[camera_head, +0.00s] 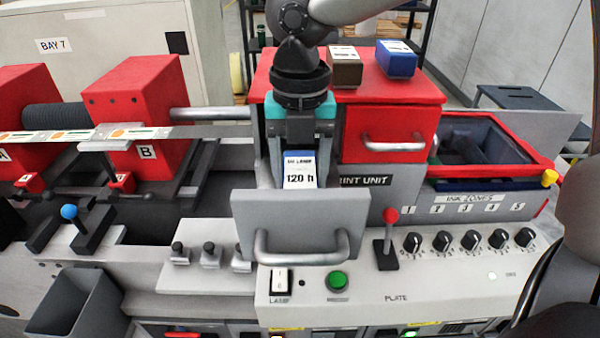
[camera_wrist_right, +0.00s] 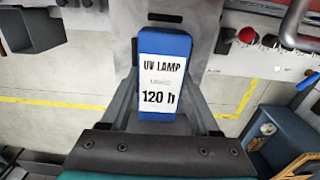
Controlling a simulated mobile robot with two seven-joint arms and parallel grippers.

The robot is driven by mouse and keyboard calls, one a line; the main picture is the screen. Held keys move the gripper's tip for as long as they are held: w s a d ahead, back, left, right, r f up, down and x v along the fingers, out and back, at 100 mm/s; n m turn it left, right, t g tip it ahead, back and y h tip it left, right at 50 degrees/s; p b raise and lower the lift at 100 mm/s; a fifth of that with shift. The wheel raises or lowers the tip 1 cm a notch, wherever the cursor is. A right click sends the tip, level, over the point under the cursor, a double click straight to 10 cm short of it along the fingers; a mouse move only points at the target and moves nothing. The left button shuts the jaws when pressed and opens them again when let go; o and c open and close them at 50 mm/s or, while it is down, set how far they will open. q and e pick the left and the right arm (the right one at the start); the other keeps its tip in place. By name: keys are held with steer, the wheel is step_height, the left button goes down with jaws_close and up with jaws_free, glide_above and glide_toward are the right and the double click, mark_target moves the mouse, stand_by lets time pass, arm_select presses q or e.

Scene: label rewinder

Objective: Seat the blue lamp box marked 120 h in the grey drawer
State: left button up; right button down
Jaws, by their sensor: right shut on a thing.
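The blue lamp box (camera_head: 300,170) has a white label reading 120 h and is upright in the head view. My right gripper (camera_head: 298,150) comes down from above and is shut on it. In the right wrist view the lamp box (camera_wrist_right: 165,80) sits between the two fingers of the gripper (camera_wrist_right: 165,100), its label facing the camera. The grey drawer (camera_head: 300,212) is pulled out, with a bar handle on its front. The box is just behind the drawer's front panel, which hides its lower end; I cannot tell whether it touches the drawer floor. My left gripper is not in view.
A brown box (camera_head: 344,70) and another blue box (camera_head: 397,60) stand on the red cabinet top (camera_head: 420,88). A red-knobbed lever (camera_head: 390,216) stands right of the drawer. The control panel (camera_head: 400,282) lies below, and a red-rimmed bin (camera_head: 535,150) is at right.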

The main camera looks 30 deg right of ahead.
steer(key=shift+f+b, duration=0.25)
steer(key=shift+b, duration=0.25)
stand_by(0.3)
steer(key=shift+c, duration=0.2)
jaws_free()
